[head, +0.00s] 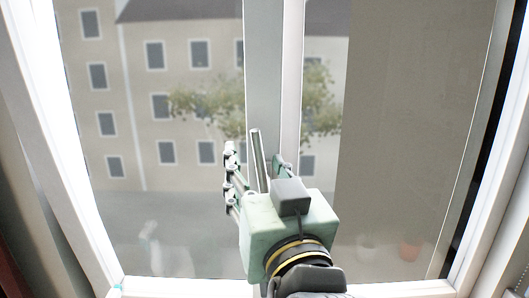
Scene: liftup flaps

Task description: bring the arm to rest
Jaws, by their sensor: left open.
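My left gripper (256,158), pale green with a dark wrist and yellow bands, reaches up from the bottom centre in the head view. Its jaws are open, with one finger on each side of a metallic bar. This bar looks like an upright window handle (257,150) on the central white frame post (263,60). I cannot tell whether the fingers touch it. The handle's lower part is hidden behind the gripper. My right gripper is not in view.
A window (55,150) with a white frame fills the view, its panes on both sides of the post. Buildings and a tree show through the glass. No obstacle shows left of the gripper.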

